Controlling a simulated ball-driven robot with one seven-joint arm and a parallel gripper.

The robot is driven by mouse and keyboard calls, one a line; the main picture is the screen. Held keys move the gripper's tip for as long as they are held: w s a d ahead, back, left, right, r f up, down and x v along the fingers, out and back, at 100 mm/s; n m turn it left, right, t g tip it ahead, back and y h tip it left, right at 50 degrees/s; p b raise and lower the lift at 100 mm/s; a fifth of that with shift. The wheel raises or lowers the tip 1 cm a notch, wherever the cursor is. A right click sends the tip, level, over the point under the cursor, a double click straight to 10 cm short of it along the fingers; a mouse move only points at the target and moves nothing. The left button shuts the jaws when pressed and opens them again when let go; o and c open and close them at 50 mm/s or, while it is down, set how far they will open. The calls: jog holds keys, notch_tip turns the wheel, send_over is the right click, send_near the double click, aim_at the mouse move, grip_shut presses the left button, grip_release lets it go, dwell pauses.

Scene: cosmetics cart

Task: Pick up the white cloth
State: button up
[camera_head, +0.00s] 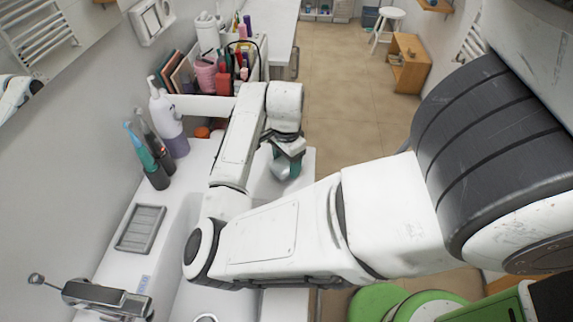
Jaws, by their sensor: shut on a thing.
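My gripper (288,150) is at the end of my bent arm, above the pale cart top near its right edge. It is shut on a small grey-and-teal thing (284,168), which is partly hidden by the gripper. I cannot make out clearly what this thing is. I cannot pick out a white cloth for sure; the white surface around the gripper gives little contrast, and my arm covers much of it.
Left of my arm stand a teal electric toothbrush (146,157), a dark one beside it and a white-and-purple bottle (168,122). A grey soap dish (141,229) lies near the faucet (105,297). Behind is a full organizer (203,105). Open floor (345,110) lies to the right.

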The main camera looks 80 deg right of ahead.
jog(key=shift+c, duration=0.7)
jog(key=shift+r, duration=0.15)
jog(key=shift+r, duration=0.2)
notch_tip(320, 180, up, 2)
jog(key=shift+r+b, duration=0.1)
jog(key=shift+b, duration=0.5)
jog(key=s+a+r, duration=0.5)
jog(key=s+r, duration=0.5)
jog(key=s, duration=0.3)
jog(key=shift+a+p, duration=0.2)
jog(key=shift+p, duration=0.2)
jog(key=shift+r, duration=0.1)
